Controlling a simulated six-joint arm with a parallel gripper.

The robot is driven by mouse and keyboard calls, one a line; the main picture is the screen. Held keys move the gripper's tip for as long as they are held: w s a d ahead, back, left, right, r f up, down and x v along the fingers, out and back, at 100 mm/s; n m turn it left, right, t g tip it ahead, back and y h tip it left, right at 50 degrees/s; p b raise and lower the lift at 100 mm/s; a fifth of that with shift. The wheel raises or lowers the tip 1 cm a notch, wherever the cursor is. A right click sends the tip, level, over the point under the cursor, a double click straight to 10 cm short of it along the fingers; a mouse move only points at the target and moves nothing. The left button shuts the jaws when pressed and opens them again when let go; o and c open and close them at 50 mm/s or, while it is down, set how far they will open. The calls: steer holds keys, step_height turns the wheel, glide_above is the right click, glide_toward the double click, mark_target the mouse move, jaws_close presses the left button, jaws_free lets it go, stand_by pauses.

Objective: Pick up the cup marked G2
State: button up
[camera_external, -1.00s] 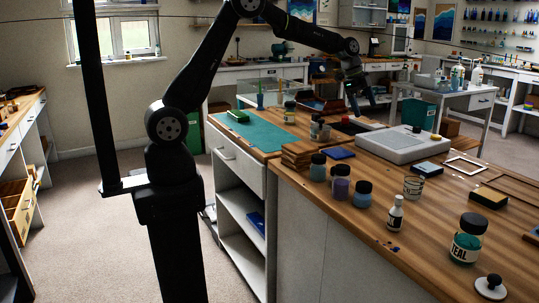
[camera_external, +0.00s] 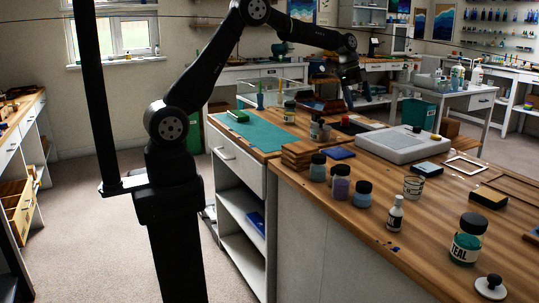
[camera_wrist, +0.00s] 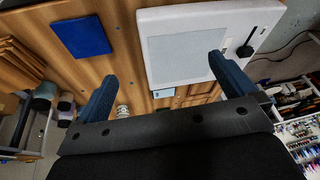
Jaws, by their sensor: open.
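No G2 mark is readable in either view. A clear cup with dark print (camera_external: 413,186), too small to read, stands upright on the wooden bench among the jars. A small whitish object (camera_wrist: 123,111), partly hidden by my gripper, shows beside the left finger in the wrist view; I cannot tell whether it is a cup. My gripper (camera_external: 357,98) is raised above the bench's far part, near the pale slab, well apart from the clear cup. In the wrist view my gripper (camera_wrist: 163,70) is open, with nothing between its fingers.
A pale flat slab (camera_external: 378,146) lies on the bench behind the cup. A TEAL jar (camera_external: 467,240) stands at the front right. Stacked wood (camera_external: 296,155) lies at the left edge.

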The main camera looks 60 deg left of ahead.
stand_by(0.3)
steer(key=c, duration=0.5)
steer(key=shift+d, duration=0.1)
step_height(320, 180, up, 5)
steer(key=m+g+y, duration=0.2)
steer(key=m+y, duration=0.1)
steer(key=y, duration=0.1)
glide_above(415, 176)
steer(key=s+d, duration=0.2)
steer(key=shift+a+f, duration=0.15)
steer(key=shift+f, duration=4.05)
steer(key=shift+a+f, duration=0.1)
steer(key=shift+f, duration=4.1)
